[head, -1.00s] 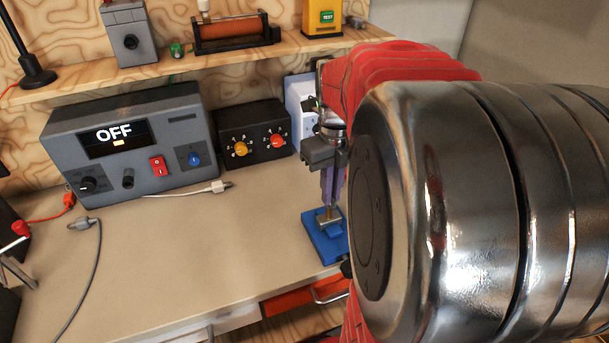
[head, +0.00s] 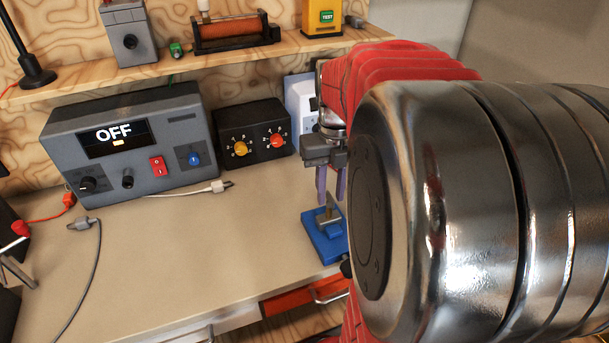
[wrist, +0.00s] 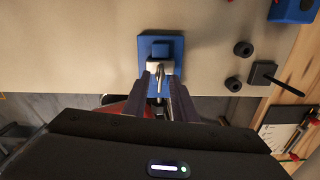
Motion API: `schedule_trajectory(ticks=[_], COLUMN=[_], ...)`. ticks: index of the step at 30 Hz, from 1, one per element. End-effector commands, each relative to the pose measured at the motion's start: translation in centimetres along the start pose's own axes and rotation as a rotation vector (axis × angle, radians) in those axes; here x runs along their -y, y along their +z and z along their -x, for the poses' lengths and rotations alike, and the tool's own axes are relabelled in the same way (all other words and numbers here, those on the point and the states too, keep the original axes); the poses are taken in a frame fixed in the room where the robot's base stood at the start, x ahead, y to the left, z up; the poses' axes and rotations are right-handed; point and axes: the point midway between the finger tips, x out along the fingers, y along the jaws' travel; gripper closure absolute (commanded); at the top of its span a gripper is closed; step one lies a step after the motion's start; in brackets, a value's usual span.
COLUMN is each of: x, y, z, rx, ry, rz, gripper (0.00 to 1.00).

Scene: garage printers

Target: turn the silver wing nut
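The silver wing nut (head: 328,215) sits on a small blue block (head: 320,246) near the front edge of the bench. It also shows in the wrist view (wrist: 159,70), on the blue block (wrist: 143,47), between the fingertips in the picture. My gripper (head: 331,203) is open, with its two purple fingers pointing down and apart. In the head view the fingertips are just above the wing nut. In the wrist view a gap shows between my gripper's fingers (wrist: 161,78), with nothing clamped. My arm hides the right side of the block in the head view.
A grey power unit (head: 130,143) showing OFF and a black knob box (head: 252,133) stand at the back. A white-plugged cable (head: 190,191) lies on the bench (head: 190,260). Black round pieces (wrist: 243,48) lie right of the block in the wrist view.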

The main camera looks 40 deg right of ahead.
Motion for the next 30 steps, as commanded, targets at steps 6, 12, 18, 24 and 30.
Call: schedule_trajectory(ticks=[6,12,18,24,30], x=[0.0,0.0,0.0,0.0,0.0], y=[0.1,0.0,0.0,0.0,0.0], z=[0.6,1.7,2.8,3.3,3.2], rx=[0.002,0.002,0.002,0.001,0.001], ry=[-0.001,0.000,0.000,0.000,0.000], rz=[0.000,0.001,0.001,0.001,0.001], gripper=[0.75,0.75,0.75,0.75,0.75])
